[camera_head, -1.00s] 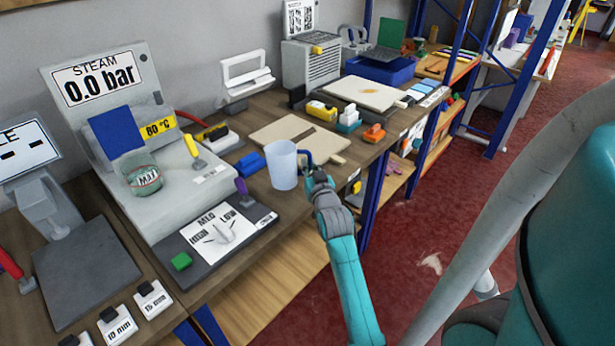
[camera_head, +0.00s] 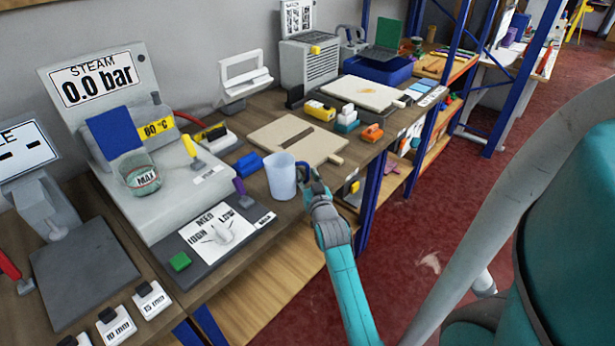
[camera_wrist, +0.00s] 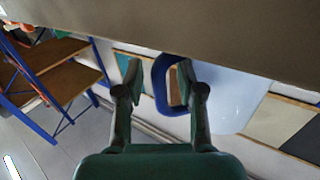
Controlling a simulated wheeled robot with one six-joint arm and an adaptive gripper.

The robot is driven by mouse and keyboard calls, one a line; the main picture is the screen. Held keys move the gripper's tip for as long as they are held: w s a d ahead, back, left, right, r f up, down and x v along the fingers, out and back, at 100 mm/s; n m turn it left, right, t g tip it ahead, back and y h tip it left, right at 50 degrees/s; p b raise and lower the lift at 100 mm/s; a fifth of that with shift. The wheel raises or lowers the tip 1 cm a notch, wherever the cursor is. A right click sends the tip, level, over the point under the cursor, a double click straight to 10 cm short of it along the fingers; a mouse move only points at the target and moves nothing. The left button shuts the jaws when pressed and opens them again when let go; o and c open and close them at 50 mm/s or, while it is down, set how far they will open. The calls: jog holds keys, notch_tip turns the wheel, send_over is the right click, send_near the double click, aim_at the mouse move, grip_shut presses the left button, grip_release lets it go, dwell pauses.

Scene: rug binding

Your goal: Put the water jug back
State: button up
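The water jug (camera_head: 281,178), a pale translucent cup with a dark blue handle, is upright at the bench's front edge. It appears to stand on the wood between the dial board and the cutting board. My gripper (camera_head: 308,178) is at its handle, on the jug's right side in the head view. In the wrist view the jug (camera_wrist: 232,100) is at right and its blue handle (camera_wrist: 159,85) lies between my fingers (camera_wrist: 160,75). A gap shows between the left finger and the handle, so the fingers look open around it. Their tips are partly hidden.
A dial board (camera_head: 222,235) with a purple clamp (camera_head: 241,192) is left of the jug. A blue block (camera_head: 249,163) sits behind it. A cutting board (camera_head: 290,138) lies behind right. The steam unit (camera_head: 175,180) carries a glass jar (camera_head: 140,176). A blue rack post (camera_head: 372,200) is right.

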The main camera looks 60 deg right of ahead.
jog(key=shift+r, duration=0.15)
jog(key=v, duration=1.2)
jog(key=s+a+f+n+t+y, duration=0.1)
jog(key=s+a+f+y, duration=0.1)
jog(key=a, duration=0.5)
jog(key=s+a+f+n+t+y, duration=0.1)
jog(key=s+a+f+n+y, duration=0.15)
jog(key=a, duration=0.55)
jog(key=s+a+f+n+t+y, duration=0.1)
jog(key=a+f+y, duration=0.1)
jog(key=a, duration=0.5)
jog(key=s+a+r+n+y, duration=0.2)
jog(key=s+a+n+y, duration=0.3)
jog(key=s+a, duration=0.9)
jog(key=s+y, duration=0.1)
jog(key=s, duration=0.1)
jog(key=shift+s+r+y, duration=0.35)
jog(key=shift+a, duration=0.1)
